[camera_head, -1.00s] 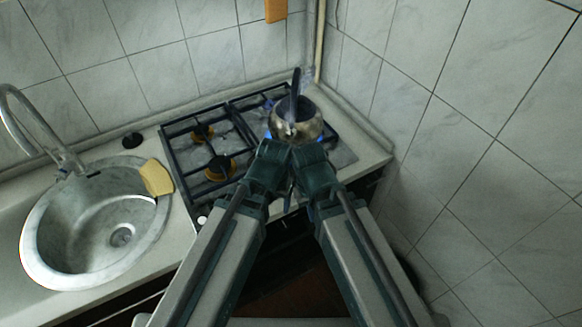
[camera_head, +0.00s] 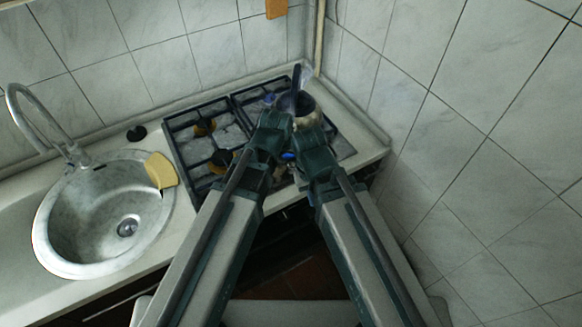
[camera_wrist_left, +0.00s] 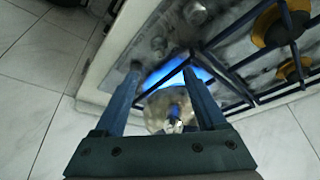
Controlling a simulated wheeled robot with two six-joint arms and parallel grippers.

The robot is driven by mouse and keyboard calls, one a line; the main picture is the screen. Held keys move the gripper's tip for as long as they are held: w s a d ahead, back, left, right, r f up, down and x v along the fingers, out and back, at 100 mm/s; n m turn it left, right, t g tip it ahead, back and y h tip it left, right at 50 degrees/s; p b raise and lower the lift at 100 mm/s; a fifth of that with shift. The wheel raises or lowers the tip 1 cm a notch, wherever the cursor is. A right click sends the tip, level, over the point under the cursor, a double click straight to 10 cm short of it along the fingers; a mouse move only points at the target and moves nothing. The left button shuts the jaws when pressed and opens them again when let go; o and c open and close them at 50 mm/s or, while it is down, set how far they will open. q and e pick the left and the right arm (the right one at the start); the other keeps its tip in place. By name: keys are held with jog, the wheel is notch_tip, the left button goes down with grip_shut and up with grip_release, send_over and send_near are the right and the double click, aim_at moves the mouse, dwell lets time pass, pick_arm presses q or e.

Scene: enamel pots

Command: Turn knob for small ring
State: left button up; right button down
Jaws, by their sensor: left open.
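The gas stove (camera_head: 222,135) stands at the back, with a shiny metal pot (camera_head: 306,108) on its right side and a dark handle rising from it. My left gripper (camera_head: 274,122) and right gripper (camera_head: 306,132) reach in front of the pot and partly cover it. In the left wrist view, my left gripper (camera_wrist_left: 165,92) is open and its jaws are empty. The pot (camera_wrist_left: 163,112) and a blue flame (camera_wrist_left: 172,72) show beyond and between its fingers. Small round knobs (camera_wrist_left: 158,43) sit on the stove's edge at the upper left. The right fingertips are hidden.
A round sink (camera_head: 95,225) with a curved tap lies to the left, with a yellow sponge (camera_head: 160,170) on its rim. A tiled wall (camera_head: 470,150) closes off the right side. Yellow-brown burners (camera_head: 220,160) on the stove's left are bare.

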aim_at(291, 165)
pick_arm(q)
jog(key=b+x, duration=0.9)
jog(key=x, duration=0.2)
jog(key=shift+f, duration=0.2)
grip_shut()
